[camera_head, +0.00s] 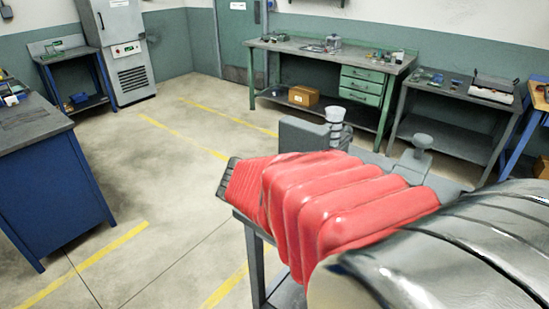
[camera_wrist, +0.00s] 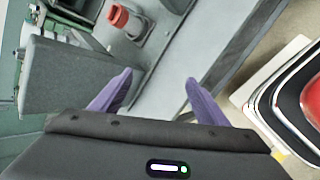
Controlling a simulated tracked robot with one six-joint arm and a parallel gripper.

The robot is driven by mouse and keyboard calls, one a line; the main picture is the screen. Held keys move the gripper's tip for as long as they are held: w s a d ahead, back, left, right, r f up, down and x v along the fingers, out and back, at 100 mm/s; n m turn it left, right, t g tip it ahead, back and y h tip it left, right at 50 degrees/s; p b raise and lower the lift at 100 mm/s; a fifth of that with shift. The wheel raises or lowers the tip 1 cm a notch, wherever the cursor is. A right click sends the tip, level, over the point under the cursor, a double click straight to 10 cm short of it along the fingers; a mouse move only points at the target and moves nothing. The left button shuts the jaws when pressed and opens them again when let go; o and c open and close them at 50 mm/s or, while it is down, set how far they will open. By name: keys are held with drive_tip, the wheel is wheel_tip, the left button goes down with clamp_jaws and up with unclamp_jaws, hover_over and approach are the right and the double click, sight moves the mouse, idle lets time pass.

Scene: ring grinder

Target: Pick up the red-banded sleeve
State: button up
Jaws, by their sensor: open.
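My gripper (camera_wrist: 160,77) shows in the wrist view with its two purple fingers spread wide and nothing between them. A small piece with a red band (camera_wrist: 119,17), which looks like the red-banded sleeve, sits near the top edge on a grey machine surface (camera_wrist: 172,50). It lies beyond the fingertips, in line with the left one, and is apart from both. In the head view I cannot make out the sleeve, and my own red-padded arm covers much of the grey machine (camera_head: 302,136).
A pale cylindrical fitting (camera_head: 335,118) and a grey knob (camera_head: 421,147) stand up from the machine. A grey block (camera_wrist: 62,75) rises left of my fingers. A green workbench (camera_head: 290,46) and a blue cabinet (camera_head: 55,190) stand around open floor.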

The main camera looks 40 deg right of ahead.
drive_tip(key=d+f+n+h, duration=0.2)
drive_tip(key=d+n, duration=0.3)
drive_tip(key=d, duration=0.5)
drive_tip(key=d+f+n+g+h, duration=0.1)
drive_tip(key=d+f+n, duration=0.4)
drive_tip(key=d, duration=0.5)
drive_tip(key=shift+d+n+h, duration=0.4)
drive_tip(key=shift+n+h, duration=0.2)
drive_tip(key=shift+h, duration=0.3)
drive_tip(key=shift+s, duration=0.1)
drive_tip(key=shift+x, duration=4.25)
drive_tip(key=shift+x, duration=2.65)
drive_tip(key=shift+f, duration=0.1)
drive_tip(key=shift+a, duration=0.1)
drive_tip(key=c, duration=0.9)
